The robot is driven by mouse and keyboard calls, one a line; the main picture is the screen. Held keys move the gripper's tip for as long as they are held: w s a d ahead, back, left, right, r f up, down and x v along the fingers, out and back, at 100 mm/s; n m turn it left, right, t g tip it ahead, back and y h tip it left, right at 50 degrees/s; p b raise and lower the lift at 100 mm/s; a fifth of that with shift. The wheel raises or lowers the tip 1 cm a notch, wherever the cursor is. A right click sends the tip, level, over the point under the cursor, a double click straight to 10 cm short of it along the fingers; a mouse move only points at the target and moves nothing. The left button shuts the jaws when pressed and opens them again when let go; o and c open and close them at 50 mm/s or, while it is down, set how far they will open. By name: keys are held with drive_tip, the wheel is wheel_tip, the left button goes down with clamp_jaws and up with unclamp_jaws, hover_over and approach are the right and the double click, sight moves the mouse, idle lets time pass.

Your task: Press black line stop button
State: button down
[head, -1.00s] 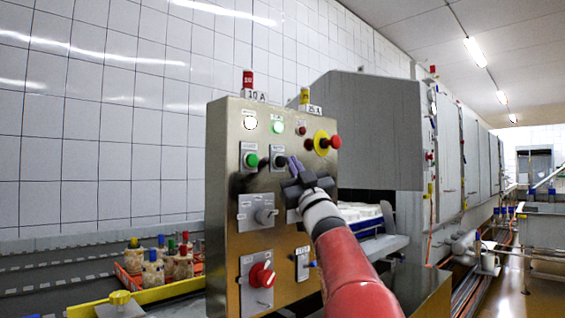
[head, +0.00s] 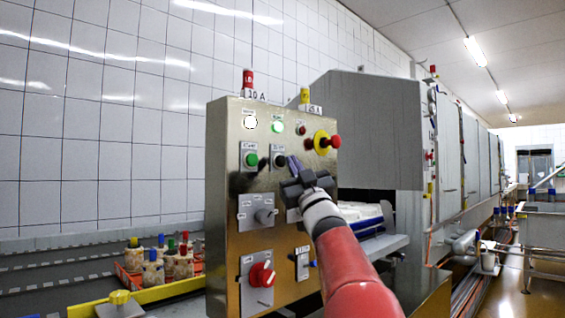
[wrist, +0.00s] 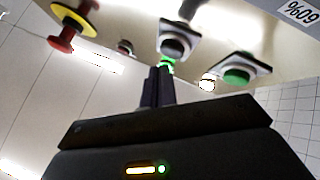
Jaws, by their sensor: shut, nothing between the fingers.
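The black stop button (head: 280,160) sits on a small grey plate on the steel control panel (head: 229,185), right of a green button (head: 252,159). My gripper (head: 292,163) is shut and empty, with its dark fingers pointing at the panel just right of the black button. In the wrist view, the black button (wrist: 173,46) lies just beyond the shut fingertips (wrist: 158,70), slightly to their right. The green button (wrist: 236,76) is further right. The fingertips look apart from the black button, but I cannot tell the exact gap.
A red emergency stop (head: 334,142) on a yellow ring juts out to the upper right of the black button. A grey selector knob (head: 264,216) and a red rotary switch (head: 262,275) are below. A crate (head: 131,284) with several bottles stands at left.

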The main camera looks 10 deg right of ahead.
idle(0.7)
drive_tip(key=shift+w+a, duration=0.25)
drive_tip(key=shift+w, duration=0.05)
drive_tip(key=shift+w+a+p, duration=0.3)
drive_tip(key=shift+w, duration=0.15)
idle(0.6)
idle(0.4)
drive_tip(key=shift+s+d+b, duration=0.55)
drive_tip(key=shift+s, duration=0.2)
drive_tip(key=shift+s+d+b, duration=0.55)
drive_tip(key=shift+s+d, duration=0.2)
drive_tip(key=shift+s, duration=0.3)
drive_tip(key=shift+s+d+b, duration=0.5)
drive_tip(key=shift+s+d, duration=0.2)
drive_tip(key=shift+s, duration=0.3)
